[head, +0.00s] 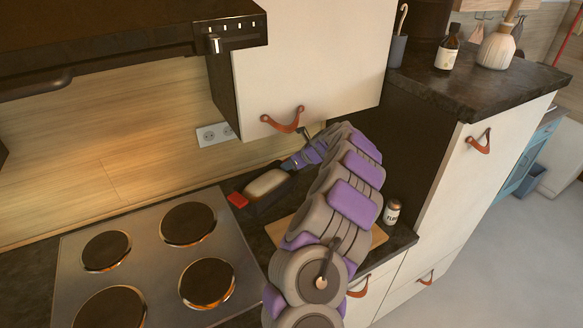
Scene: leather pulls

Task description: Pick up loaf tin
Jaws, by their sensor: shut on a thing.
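The fingers are small and partly hidden in this view, so the exact grip on the rim is unclear.
A small red object (237,200) is at the tin's near left end. The hob (150,262) lies left. A wooden board (379,237) is partly under my arm, with a white jar (391,212) to its right. A wall cabinet (310,70) hangs above.

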